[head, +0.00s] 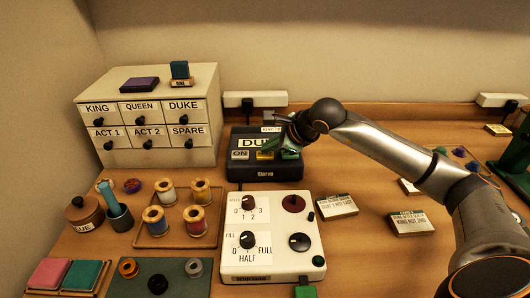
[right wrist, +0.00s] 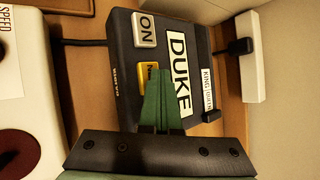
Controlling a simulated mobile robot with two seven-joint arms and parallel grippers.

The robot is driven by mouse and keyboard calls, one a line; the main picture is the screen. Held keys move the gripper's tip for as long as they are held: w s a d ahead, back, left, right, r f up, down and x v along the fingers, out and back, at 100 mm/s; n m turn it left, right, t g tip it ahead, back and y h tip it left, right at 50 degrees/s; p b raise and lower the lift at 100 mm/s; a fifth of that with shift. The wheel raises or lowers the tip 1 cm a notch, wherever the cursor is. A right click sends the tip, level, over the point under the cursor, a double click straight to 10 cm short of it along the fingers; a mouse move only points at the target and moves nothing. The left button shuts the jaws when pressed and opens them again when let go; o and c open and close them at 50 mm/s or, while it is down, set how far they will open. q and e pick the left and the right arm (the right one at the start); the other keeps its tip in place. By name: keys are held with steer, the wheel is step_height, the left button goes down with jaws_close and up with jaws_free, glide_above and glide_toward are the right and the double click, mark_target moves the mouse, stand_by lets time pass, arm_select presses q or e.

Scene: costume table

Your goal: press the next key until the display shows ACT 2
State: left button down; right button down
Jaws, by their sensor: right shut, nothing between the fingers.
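The black device (head: 265,172) stands on the table below the cabinet's right side. Its display reads DUKE in the right wrist view (right wrist: 180,73) and is partly covered in the head view. The white ON key (right wrist: 145,28) and the yellow next key (right wrist: 148,75) sit beside the display; the yellow key's label is partly hidden. My right gripper (head: 286,150) is shut and empty. Its green fingertips (right wrist: 158,78) are over or beside the yellow key and cover part of it; I cannot tell whether they touch it. My left gripper is not in view.
A white panel with knobs (head: 270,265) stands in front of the device. A drawer cabinet (head: 160,155) stands at the left, with thread spools on a tray (head: 178,240) before it. White cards (head: 338,206) lie to the right. A power strip (head: 255,98) is behind.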

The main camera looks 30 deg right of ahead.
mark_target(265, 156)
steer(key=shift+r+p, duration=0.3)
steer(key=shift+r, duration=0.4)
steer(key=shift+r+p, duration=1.6)
steer(key=shift+r, duration=0.95)
stand_by(1.2)
step_height(265, 156, up, 4)
steer(key=m+p, duration=0.8)
steer(key=m, duration=2.8)
steer(key=shift+f, duration=0.15)
